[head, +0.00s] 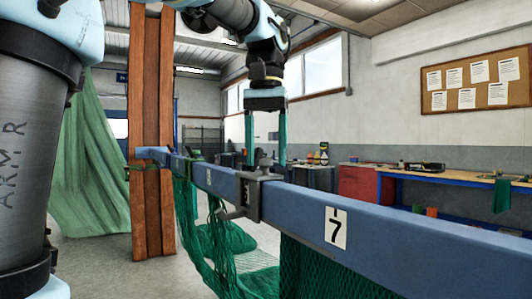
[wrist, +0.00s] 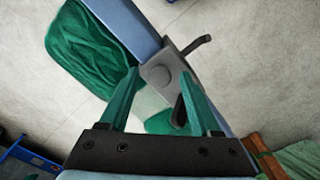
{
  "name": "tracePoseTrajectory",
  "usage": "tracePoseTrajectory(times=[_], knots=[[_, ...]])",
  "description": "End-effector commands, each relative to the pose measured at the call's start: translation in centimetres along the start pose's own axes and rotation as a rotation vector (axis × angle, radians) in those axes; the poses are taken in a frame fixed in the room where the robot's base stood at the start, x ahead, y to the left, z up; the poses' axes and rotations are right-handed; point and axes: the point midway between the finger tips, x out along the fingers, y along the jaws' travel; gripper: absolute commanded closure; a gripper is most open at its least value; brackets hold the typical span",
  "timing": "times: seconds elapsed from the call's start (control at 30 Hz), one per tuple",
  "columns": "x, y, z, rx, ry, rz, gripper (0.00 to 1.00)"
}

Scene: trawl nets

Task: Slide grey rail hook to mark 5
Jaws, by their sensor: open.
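The grey rail hook (head: 250,192) sits on the long blue rail (head: 400,238), farther along it than the white plate marked 7 (head: 336,228). Its peg sticks out low on the left side. My gripper (head: 267,162) points down over the hook, its two green fingers apart, tips close to the hook's top. In the wrist view the hook (wrist: 160,76) with its round knob lies between and just beyond the fingertips (wrist: 158,72); I cannot tell whether they touch it. A smaller plate (head: 208,177) shows farther along the rail, its number too small to read.
Green netting (head: 225,250) hangs below the rail and lies on the floor. A brown wooden post (head: 152,130) stands at the rail's far end. A red cabinet (head: 362,187) and a blue-edged workbench (head: 450,180) stand along the right wall. The rail top beyond the hook looks clear.

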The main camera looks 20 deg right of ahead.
Motion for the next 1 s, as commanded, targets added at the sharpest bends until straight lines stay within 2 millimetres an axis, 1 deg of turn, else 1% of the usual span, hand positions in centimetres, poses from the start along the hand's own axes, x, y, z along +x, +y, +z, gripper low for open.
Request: tracePoseTrajectory(times=[0.2, 0.77, 1.0], knots=[[0.0, -0.01, 0.0, 0.0, 0.0, 0.0, 0.37], [-0.01, -0.01, 0.0, 0.0, 0.0, 0.0, 1.0], [-0.01, -0.01, 0.0, 0.0, 0.0, 0.0, 1.0]])
